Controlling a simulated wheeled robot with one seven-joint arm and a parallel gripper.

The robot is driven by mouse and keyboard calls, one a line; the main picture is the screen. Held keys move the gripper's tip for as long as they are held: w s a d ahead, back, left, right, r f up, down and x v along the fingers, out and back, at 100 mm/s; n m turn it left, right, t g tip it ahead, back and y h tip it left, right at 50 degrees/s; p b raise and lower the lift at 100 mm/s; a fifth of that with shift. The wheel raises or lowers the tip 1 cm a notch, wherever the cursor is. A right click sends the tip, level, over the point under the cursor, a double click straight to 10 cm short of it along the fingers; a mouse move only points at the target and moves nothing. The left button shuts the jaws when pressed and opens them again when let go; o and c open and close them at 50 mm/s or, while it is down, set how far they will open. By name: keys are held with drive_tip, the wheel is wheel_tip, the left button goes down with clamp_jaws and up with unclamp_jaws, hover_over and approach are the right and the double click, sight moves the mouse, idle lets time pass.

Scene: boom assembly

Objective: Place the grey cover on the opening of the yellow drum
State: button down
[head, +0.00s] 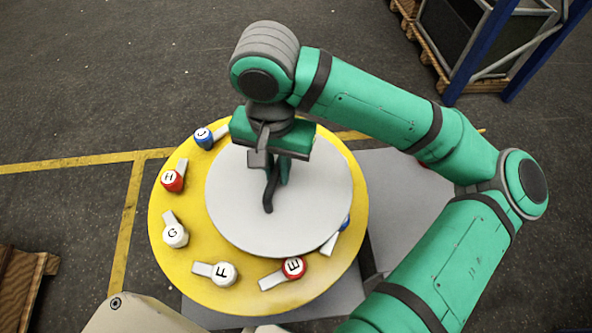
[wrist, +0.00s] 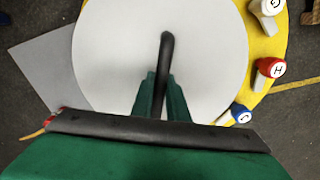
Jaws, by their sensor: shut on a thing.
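The grey cover (head: 235,210) is a round pale disc with a dark bar handle (head: 269,193) on top. My gripper (head: 277,172) is shut on that handle; the wrist view also shows the handle (wrist: 166,62) between the two green fingers (wrist: 160,95). The yellow drum (head: 180,265) is below the cover, and its top rim shows around the left and front of it. The cover sits off toward the right of the drum top and hides the opening. I cannot tell whether the cover touches the drum or is held just above it.
Lettered clamps stand around the drum rim: blue J (head: 205,138), red H (head: 173,180), white G (head: 175,234), white F (head: 223,274) and red E (head: 293,267). The cover partly hides another blue one at right. A wooden pallet (head: 22,285) lies at lower left; a blue-framed rack (head: 490,50) stands at upper right.

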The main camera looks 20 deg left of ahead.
sight(256, 173)
drive_tip(key=a+f, duration=0.5)
drive_tip(key=shift+a, duration=0.15)
drive_tip(key=shift+a+f, duration=0.6)
drive_tip(key=shift+f, duration=1.65)
drive_tip(key=shift+f, duration=0.1)
drive_tip(key=c, duration=1.7)
unclamp_jaws()
drive_tip(key=shift+c, duration=0.2)
drive_tip(key=shift+s, duration=0.1)
wheel_tip(256, 173, up, 12)
drive_tip(key=shift+r, duration=0.1)
